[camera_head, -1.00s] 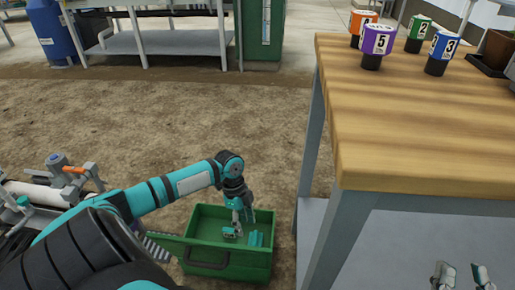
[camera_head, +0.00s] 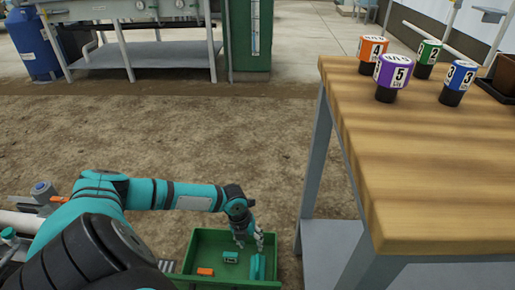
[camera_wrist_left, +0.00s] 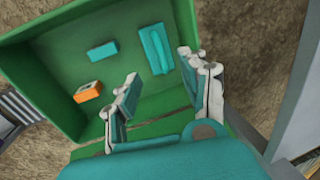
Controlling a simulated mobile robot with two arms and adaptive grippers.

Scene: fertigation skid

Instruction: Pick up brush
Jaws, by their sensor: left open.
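Inside a green open crate (camera_head: 186,253) lie a long teal item (camera_head: 257,267), a small teal block (camera_head: 230,257) and a small orange item (camera_head: 205,271). The long teal item, with a raised strip along it, looks most like the brush; bristles cannot be made out. It also shows in the left wrist view (camera_wrist_left: 157,52). My right gripper is out of view.
A wooden-topped table (camera_head: 430,170) stands close on the right, its grey leg (camera_head: 312,165) near the crate. Numbered bottles (camera_head: 392,78) stand on its top. The crate's walls surround the items. Bare soil (camera_head: 150,130) lies open behind.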

